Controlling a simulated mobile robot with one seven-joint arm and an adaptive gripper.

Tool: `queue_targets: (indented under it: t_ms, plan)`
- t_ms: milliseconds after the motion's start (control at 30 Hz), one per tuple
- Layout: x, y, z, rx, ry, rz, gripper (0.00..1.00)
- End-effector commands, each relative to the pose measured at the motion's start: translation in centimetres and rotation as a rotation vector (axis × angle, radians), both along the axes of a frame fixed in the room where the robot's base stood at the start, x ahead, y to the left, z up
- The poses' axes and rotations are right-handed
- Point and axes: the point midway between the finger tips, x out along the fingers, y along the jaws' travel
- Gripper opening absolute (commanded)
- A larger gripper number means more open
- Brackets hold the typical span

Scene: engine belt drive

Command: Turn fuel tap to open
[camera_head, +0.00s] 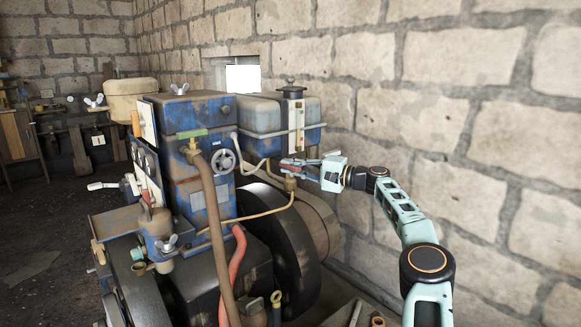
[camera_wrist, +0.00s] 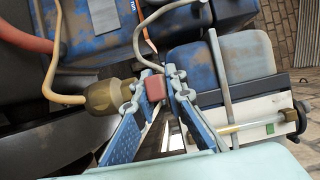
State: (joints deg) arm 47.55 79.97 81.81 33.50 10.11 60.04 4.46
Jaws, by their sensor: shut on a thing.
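The fuel tap shows in the wrist view as a brass body (camera_wrist: 108,96) with a small red handle (camera_wrist: 155,89) to its right. My gripper (camera_wrist: 157,84) has one blue finger on each side of the red handle and is shut on it. In the head view, my gripper (camera_head: 288,164) reaches in from the right, just below the fuel tank (camera_head: 262,115). The brass tap body (camera_head: 290,183) shows right under the fingers. The handle's far side is hidden, and I cannot tell its exact turn angle.
A thin brass pipe (camera_head: 250,216) runs left from the tap, and a pale hose (camera_wrist: 140,42) curves close by my fingers. A flywheel (camera_head: 290,240) lies below, and the stone wall (camera_head: 440,90) is close behind.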

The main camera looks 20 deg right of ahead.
Motion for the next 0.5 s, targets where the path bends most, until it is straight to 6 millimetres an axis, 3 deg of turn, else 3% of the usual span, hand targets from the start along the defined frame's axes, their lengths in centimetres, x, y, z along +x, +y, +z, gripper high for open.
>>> queue_targets:
  t_ms: [33,67,133,500]
  plan:
    - [-0.03,0.28,0.02,0.0,0.0,0.006,0.0]
    - [-0.03,0.28,0.02,0.0,0.0,0.006,0.12]
    - [-0.03,0.27,0.03,0.0,0.0,0.005,0.19]
    - [-0.39,-0.4,0.02,-0.001,0.001,0.0,0.19]
